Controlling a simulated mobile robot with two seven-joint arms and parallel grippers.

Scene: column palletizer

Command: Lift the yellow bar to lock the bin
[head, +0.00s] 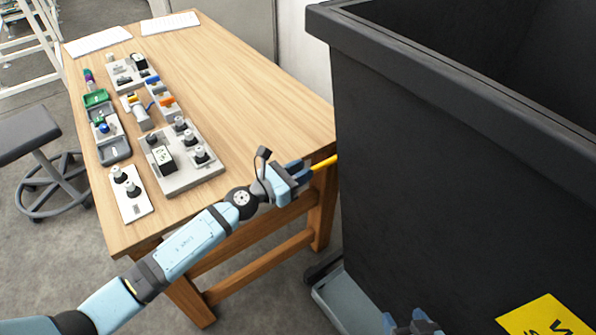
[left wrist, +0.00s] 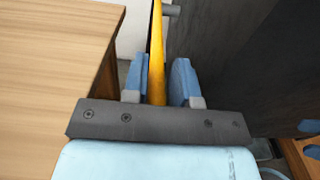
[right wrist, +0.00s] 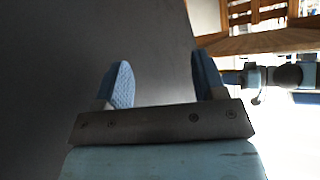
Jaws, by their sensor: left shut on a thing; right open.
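The large black bin (head: 430,150) stands at the right of the head view, its side wall facing my arms. The yellow bar (head: 325,163) shows as a short piece beside the bin's left edge. In the left wrist view the yellow bar (left wrist: 157,65) runs away between the fingers, along the bin wall. My left gripper (head: 303,171) is shut on the bar, between table and bin. My right gripper (head: 413,322) shows at the bottom of the head view, by the bin wall. In the right wrist view it (right wrist: 163,78) is open and empty.
A wooden table (head: 240,85) with trays and several small parts stands left of the bin, close to my left gripper. A stool (head: 30,140) is at far left. A yellow label (head: 545,318) is on the bin's wall. The gap between table and bin is narrow.

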